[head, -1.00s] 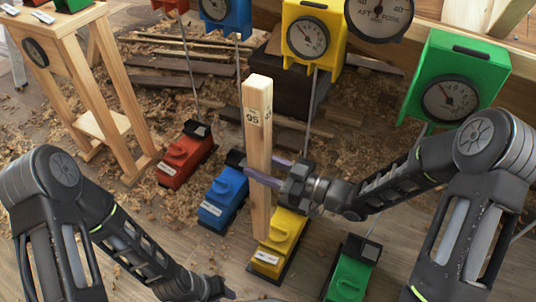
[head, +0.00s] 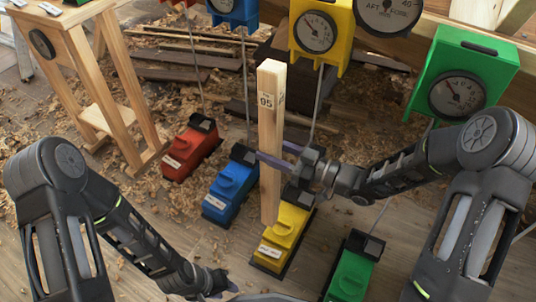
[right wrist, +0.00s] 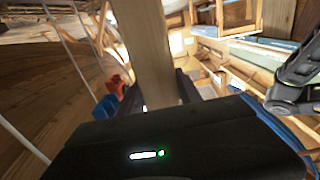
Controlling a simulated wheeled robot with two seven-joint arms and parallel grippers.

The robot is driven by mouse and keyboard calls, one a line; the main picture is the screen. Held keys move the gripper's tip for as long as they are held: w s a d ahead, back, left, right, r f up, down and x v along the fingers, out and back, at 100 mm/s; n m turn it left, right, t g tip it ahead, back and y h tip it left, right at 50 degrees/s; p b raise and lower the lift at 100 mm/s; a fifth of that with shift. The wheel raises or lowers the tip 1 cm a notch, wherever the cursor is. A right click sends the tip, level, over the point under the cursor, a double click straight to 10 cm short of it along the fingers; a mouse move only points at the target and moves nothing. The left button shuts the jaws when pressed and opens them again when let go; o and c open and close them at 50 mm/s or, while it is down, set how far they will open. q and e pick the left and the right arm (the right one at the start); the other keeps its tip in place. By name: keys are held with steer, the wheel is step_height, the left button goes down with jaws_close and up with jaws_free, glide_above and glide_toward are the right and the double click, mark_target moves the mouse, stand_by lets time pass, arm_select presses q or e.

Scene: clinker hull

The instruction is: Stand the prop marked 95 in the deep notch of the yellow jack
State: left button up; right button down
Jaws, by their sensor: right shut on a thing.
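The prop marked 95 (head: 268,130) is a pale, upright wooden post with a label near its top. My right gripper (head: 271,158) is shut on its middle; the prop also shows between the fingers in the right wrist view (right wrist: 145,45). The yellow jack (head: 284,238) stands on the floor, and the prop's lower end appears in front of its upper left part. Whether they touch I cannot tell. The jack's dark head (head: 298,194) is partly hidden by my gripper, and its notches cannot be made out. My left gripper (head: 226,288) is low in the view, away from the prop, its jaws unclear.
A blue jack (head: 229,190) and a red jack (head: 190,150) stand to the left, a green jack (head: 350,272) to the right. Gauge boxes, including a yellow one (head: 321,28) and a green one (head: 462,75), are behind. A wooden trestle (head: 90,75) is far left.

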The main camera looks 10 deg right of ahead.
steer(key=w+d+f+b, duration=0.3)
steer(key=w+d+b, duration=0.1)
steer(key=w, duration=0.3)
steer(key=w+d+f+b, duration=0.3)
steer(key=w+d, duration=0.3)
steer(key=w, duration=0.2)
steer(key=shift+w+d+f+b, duration=0.15)
steer(key=shift+f+b, duration=0.05)
steer(key=shift+b, duration=0.6)
stand_by(1.4)
steer(key=shift+d, duration=0.1)
stand_by(0.5)
steer(key=shift+f, duration=0.45)
stand_by(0.6)
steer(key=shift+w+d, duration=0.1)
steer(key=shift+d, duration=0.05)
stand_by(0.5)
